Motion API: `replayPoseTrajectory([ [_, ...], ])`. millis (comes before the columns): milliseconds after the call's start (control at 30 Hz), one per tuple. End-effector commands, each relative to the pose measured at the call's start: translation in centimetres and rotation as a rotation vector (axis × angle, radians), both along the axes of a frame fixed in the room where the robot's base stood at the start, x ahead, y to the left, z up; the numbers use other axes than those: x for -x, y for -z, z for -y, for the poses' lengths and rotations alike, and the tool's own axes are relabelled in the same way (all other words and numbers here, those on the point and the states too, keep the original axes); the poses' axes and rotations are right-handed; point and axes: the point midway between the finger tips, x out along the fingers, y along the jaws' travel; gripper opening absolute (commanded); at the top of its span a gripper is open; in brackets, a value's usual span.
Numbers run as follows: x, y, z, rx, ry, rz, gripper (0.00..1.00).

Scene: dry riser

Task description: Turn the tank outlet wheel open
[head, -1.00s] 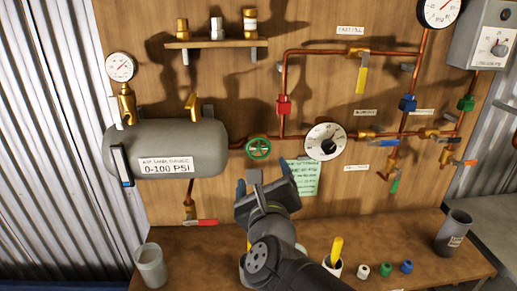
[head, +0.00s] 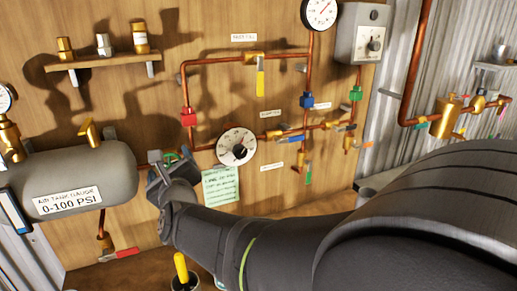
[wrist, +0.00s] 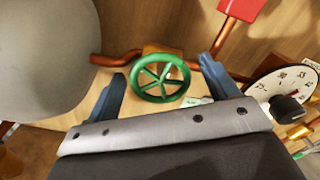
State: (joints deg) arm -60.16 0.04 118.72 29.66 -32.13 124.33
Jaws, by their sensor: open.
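The tank outlet wheel is a green spoked handwheel (wrist: 160,82) on a brass valve body (wrist: 163,51) in the copper pipe right of the tank. In the head view the wheel (head: 172,157) is mostly hidden behind my gripper (head: 163,165). In the wrist view my gripper (wrist: 161,80) is open, with one blue finger left of the wheel and the other right of it. I cannot tell how deep the fingers reach along the rim. Nothing is held. The grey air tank (head: 85,170) stands left of the wheel and also fills the upper left of the wrist view (wrist: 40,55).
A round dial with a black knob (head: 236,147) is right of the wheel, close to the right finger in the wrist view (wrist: 285,95). A green note (head: 220,186) hangs below. A red fitting (head: 188,117) sits above. A yellow-handled tool (head: 181,268) stands in front.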

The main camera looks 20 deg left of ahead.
Motion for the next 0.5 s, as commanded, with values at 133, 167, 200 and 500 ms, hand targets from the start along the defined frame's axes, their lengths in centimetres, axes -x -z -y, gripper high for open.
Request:
replayPoseTrajectory([
  [133, -0.2, 0.01, -0.17, 0.0, 0.0, 0.0, 0.8],
  [167, -0.19, 0.0, -0.17, 0.0, 0.0, 0.0, 0.8],
  [200, -0.19, 0.0, -0.17, 0.0, 0.0, 0.0, 0.8],
  [500, -0.18, -0.01, -0.15, 0.001, 0.0, 0.001, 0.44],
])
